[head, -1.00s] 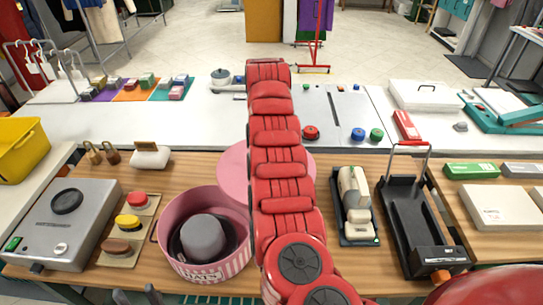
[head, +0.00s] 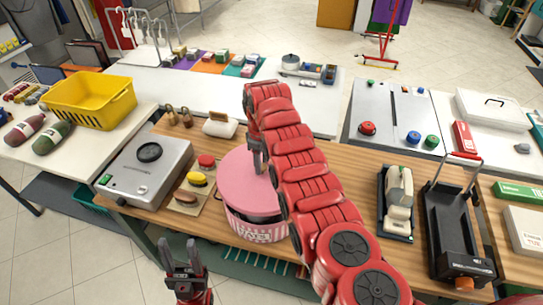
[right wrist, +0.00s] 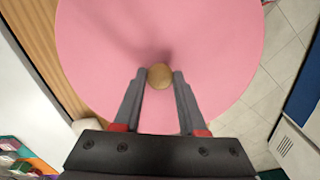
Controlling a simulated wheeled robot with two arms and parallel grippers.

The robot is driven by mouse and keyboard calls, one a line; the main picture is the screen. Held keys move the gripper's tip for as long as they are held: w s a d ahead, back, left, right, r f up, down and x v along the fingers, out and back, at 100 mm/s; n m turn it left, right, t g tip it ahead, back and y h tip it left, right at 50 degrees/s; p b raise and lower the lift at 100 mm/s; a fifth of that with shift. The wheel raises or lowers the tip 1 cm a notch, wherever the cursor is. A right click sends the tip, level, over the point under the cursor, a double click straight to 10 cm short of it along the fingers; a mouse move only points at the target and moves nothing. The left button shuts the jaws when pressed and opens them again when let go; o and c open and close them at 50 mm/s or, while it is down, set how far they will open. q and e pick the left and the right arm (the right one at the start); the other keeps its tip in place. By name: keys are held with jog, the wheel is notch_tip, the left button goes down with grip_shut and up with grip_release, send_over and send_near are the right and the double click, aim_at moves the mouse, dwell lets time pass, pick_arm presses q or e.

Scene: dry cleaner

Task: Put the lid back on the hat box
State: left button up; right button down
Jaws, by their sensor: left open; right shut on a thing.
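The round pink lid (head: 238,185) is over the mouth of the hat box (head: 262,234), which has pink and white stripes. A dark band shows between lid and box at the front, so the lid looks slightly raised there. The hat inside is now hidden. My right gripper (head: 258,168) reaches down from above onto the lid. In the right wrist view its fingers (right wrist: 159,78) are shut on the lid's round tan knob (right wrist: 160,75), with the pink lid (right wrist: 215,45) filling the view. My left gripper (head: 181,258) is open and empty, in front of the table.
A grey machine (head: 147,168) and a board with colored brushes (head: 190,196) stand left of the box. A cream device on a dark base (head: 397,203) and a black stand (head: 452,225) are to the right. Wooden tabletop (head: 340,180) is bare between.

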aim_at(263, 176)
jog(key=shift+f, duration=0.6)
notch_tip(263, 176, down, 4)
jog(key=shift+r+b, duration=0.1)
jog(key=shift+b, duration=1.15)
jog(key=shift+w+f+b, duration=0.1)
jog(key=shift+f+b, duration=0.35)
jog(key=shift+f, duration=0.2)
jog(key=shift+r, duration=0.1)
jog(key=shift+f+b, duration=0.25)
jog(key=shift+b, duration=0.2)
dwell(0.4)
dwell(0.3)
grip_release()
dwell(0.4)
